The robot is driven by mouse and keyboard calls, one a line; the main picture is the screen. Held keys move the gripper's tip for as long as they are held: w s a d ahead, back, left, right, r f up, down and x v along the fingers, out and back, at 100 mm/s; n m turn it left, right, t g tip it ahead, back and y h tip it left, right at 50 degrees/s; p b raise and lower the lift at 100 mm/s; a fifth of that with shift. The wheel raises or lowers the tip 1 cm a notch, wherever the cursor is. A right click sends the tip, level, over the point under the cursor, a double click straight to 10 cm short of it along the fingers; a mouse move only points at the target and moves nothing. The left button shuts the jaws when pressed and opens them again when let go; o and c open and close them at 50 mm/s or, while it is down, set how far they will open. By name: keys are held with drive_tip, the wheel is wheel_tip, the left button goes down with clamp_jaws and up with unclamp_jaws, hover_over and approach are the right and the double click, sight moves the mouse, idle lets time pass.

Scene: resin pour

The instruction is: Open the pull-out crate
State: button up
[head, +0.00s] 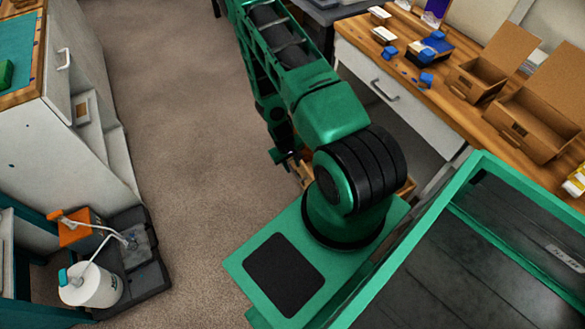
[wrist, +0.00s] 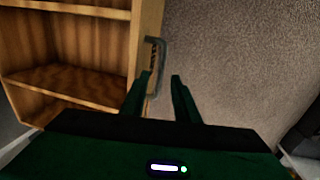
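The pull-out crate is a light wooden box with a front panel (wrist: 148,30) and inner boards in the wrist view. Its inside shows from the side, to the left of the panel. A grey bar handle (wrist: 161,62) is on the panel's outer face. My gripper (wrist: 160,75) is open, its two dark green fingers apart. The handle's lower part appears between the fingertips; I cannot tell if they touch it. In the head view my gripper (head: 284,157) is small and partly hidden by my arm, beside a bit of the wooden crate (head: 302,173).
A wooden-topped bench (head: 375,62) with a drawer handle, cardboard boxes (head: 540,122) and small blue items stands at upper right. A white cabinet (head: 85,110) stands at left, with a white jug (head: 92,288) below it. Carpet (head: 190,150) between them is clear.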

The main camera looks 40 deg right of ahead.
wheel_tip(320, 180, up, 8)
drive_tip(key=a, duration=0.1)
drive_tip(key=shift+a, duration=0.25)
idle(0.6)
